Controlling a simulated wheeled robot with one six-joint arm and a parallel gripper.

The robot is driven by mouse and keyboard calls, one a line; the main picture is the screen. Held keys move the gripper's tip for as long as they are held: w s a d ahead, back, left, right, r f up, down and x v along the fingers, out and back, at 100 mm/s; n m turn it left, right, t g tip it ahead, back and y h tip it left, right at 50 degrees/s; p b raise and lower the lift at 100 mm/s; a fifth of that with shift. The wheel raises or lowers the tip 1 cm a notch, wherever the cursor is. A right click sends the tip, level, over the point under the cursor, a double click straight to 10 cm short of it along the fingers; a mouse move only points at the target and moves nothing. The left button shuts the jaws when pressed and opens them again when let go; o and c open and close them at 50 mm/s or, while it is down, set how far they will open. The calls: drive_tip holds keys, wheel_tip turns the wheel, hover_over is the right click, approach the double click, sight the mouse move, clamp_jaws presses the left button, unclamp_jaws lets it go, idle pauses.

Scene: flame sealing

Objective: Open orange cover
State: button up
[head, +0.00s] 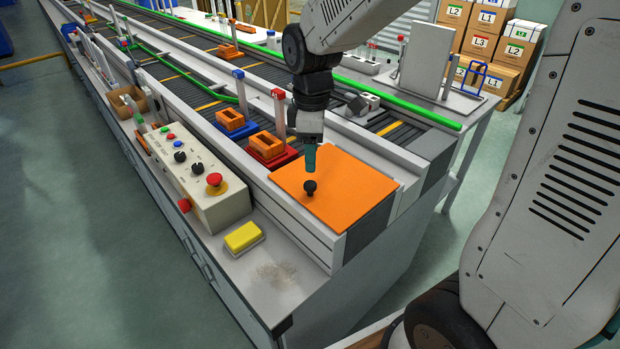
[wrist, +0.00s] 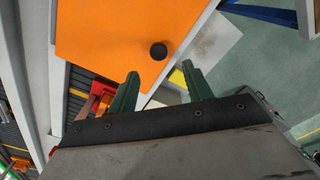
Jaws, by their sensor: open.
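The orange cover (head: 345,190) is a flat square panel lying shut at the near end of the conveyor bench. A black round knob (head: 309,187) stands up from it near its left side. My gripper (head: 311,160) points down over the cover, close above and behind the knob in the head view. In the wrist view the cover (wrist: 110,35) fills the upper left and the knob (wrist: 158,51) lies ahead of the fingertips, roughly between their lines. The green fingers of my gripper (wrist: 160,82) are apart with nothing between them. The knob is not touched in the wrist view.
A red tray (head: 270,158) with an orange block and a post stands just left of the cover. A control box (head: 190,175) with knobs and a red button sits along the bench's front. A yellow sponge-like block (head: 243,236) lies on the bench ledge. A green rail (head: 400,92) runs behind.

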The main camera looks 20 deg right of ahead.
sight(310, 184)
drive_tip(key=shift+w+a+f, duration=0.1)
drive_tip(key=shift+w+f, duration=0.1)
drive_tip(key=shift+f, duration=0.2)
wheel_tip(310, 184, down, 7)
drive_tip(key=shift+f, duration=0.2)
clamp_jaws()
drive_tip(key=shift+r, duration=0.1)
